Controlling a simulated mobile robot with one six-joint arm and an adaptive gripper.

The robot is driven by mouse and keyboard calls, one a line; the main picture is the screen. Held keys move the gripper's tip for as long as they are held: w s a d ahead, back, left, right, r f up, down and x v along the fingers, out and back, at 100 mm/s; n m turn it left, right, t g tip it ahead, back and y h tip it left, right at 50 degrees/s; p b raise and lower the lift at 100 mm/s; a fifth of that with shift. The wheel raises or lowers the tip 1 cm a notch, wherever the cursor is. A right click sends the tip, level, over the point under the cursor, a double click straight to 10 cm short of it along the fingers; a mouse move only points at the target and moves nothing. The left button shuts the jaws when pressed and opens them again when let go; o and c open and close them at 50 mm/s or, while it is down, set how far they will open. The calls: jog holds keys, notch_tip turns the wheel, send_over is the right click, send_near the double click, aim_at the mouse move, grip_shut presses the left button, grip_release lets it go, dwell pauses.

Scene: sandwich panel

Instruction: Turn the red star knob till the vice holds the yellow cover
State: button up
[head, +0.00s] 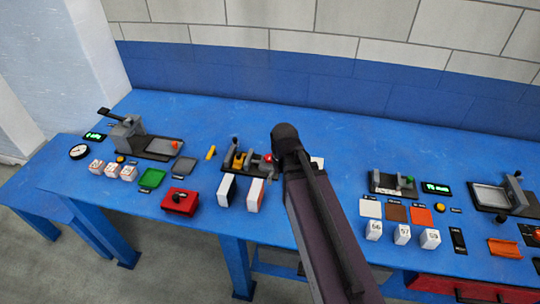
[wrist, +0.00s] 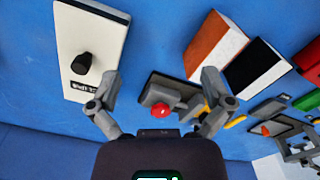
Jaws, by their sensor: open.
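The red star knob (head: 268,158) sits at the right end of a small dark vice (head: 229,160) on the blue bench. In the wrist view the red knob (wrist: 162,110) shows between the fingers of my gripper (wrist: 160,78), beyond them. The fingers are spread and hold nothing. The yellow cover (head: 239,161) lies in the vice among grey parts; in the wrist view the right finger partly hides the yellow (wrist: 207,110). I cannot tell whether the jaws touch it. My arm hides the gripper in the head view.
A white panel with a black knob (wrist: 86,64) lies beside the vice. Two blocks, black-topped (wrist: 256,68) and orange-topped (wrist: 215,45), stand in front of it. A red box (head: 180,202) and a grey press (head: 128,134) are further left. The bench behind the vice is clear.

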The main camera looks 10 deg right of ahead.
aim_at(270, 157)
jog(key=w+r+n+p, duration=0.1)
jog(key=w+r+p, duration=0.1)
jog(key=w, duration=0.7)
jog(key=w+r+n+p, duration=0.2)
jog(key=w+r+p, duration=0.1)
jog(key=w, duration=0.7)
jog(key=shift+r+n, duration=0.3)
jog(key=shift+w+f, duration=0.1)
jog(key=shift+f, duration=0.05)
notch_tip(270, 157, down, 14)
jog(key=b, duration=1.3)
jog(key=shift+r+b, duration=0.25)
jog(key=shift+b, duration=0.1)
jog(key=c, duration=1.1)
